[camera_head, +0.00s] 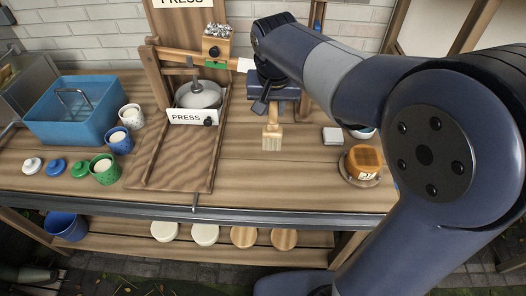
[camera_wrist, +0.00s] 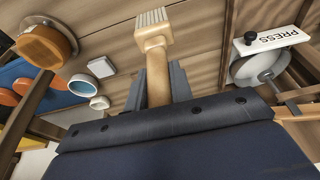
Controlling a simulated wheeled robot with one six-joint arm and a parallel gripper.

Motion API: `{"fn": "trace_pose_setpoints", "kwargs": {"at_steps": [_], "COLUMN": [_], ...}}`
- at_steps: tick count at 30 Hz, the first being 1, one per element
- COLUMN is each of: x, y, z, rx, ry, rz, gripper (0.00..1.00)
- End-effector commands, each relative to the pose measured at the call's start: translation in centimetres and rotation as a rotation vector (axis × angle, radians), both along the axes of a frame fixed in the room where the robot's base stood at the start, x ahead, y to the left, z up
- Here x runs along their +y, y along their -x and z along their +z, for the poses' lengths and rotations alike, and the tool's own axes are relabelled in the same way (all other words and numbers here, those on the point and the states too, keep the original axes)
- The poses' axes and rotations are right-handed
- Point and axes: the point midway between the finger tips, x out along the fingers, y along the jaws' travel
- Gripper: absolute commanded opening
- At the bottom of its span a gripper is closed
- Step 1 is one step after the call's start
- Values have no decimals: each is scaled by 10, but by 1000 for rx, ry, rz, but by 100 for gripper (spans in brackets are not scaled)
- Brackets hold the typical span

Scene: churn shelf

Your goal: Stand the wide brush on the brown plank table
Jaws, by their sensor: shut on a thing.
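The wide brush, with a wooden handle and pale bristles (camera_head: 272,142), hangs bristles down from my gripper (camera_head: 272,104). The wrist view shows the brush (camera_wrist: 154,40) with its handle between the two grey fingers (camera_wrist: 158,85). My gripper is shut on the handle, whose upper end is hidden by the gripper. The brown plank table (camera_head: 300,185) lies beneath; I cannot tell whether the bristles touch it. The planks around the brush are bare.
A wooden press with a white PRESS sign (camera_head: 186,117) stands left of the brush. To the right are a white block (camera_head: 332,136) and an amber-topped jar (camera_head: 364,160). Cups, lids and a blue basin (camera_head: 72,112) fill the left. The front middle is clear.

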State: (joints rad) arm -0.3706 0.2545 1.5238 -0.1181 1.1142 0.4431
Motion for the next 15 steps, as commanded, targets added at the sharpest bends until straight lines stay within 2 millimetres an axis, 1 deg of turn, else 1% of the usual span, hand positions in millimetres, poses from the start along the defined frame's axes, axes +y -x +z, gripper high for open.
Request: {"fn": "trace_pose_setpoints", "kwargs": {"at_steps": [1, 3, 6, 10, 15], "x": [-1, 0, 0, 0, 0], "y": [1, 1, 1, 1, 1], "z": [-12, -25, -38, -49, -74], "rx": [5, 5, 4, 3, 4], "ry": [2, 2, 2, 1, 1], "rz": [0, 0, 1, 2, 1], "gripper": [0, 0, 0, 0, 0]}}
